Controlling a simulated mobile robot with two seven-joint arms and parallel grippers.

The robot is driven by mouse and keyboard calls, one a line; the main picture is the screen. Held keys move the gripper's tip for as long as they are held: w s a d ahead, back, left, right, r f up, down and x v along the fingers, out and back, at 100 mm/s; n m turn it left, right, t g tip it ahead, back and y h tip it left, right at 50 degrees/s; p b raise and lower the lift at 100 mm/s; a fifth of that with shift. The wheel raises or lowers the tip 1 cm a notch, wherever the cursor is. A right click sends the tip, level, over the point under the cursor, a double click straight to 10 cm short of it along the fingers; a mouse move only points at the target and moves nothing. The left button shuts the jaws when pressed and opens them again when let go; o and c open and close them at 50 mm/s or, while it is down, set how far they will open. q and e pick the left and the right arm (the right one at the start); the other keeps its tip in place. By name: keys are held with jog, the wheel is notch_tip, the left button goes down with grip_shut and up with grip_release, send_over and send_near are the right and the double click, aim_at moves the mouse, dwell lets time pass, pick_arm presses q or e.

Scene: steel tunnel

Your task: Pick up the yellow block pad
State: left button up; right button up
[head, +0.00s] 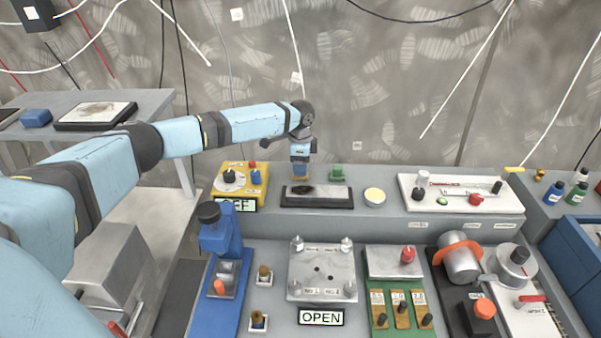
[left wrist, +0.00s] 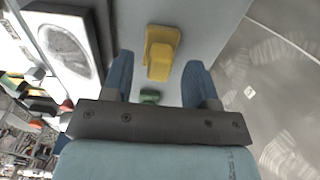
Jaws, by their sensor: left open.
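The yellow block pad (left wrist: 160,54) lies on the grey raised shelf and shows between my left gripper's fingers in the left wrist view. In the head view only a little yellow (head: 301,178) shows just below the gripper. My left gripper (head: 300,168) points down over the back shelf, behind the dark-framed tray. Its two blue fingers are open and spread to either side of the pad in the left wrist view (left wrist: 159,62). I cannot tell whether the fingertips reach down around the pad. My right gripper is not in view.
A green block (head: 337,173) stands just right of the pad. The dark-framed tray (head: 316,205) lies in front, and a yellow dial box (head: 256,192) stands to the left. A round cream pad (head: 375,196) is to the right. The wall is close behind the shelf.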

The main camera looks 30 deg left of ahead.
pick_arm(q)
jog(key=shift+f, duration=0.75)
grip_shut()
jog(key=shift+r, duration=0.1)
notch_tip(320, 180, up, 20)
jog(key=shift+b, duration=0.3)
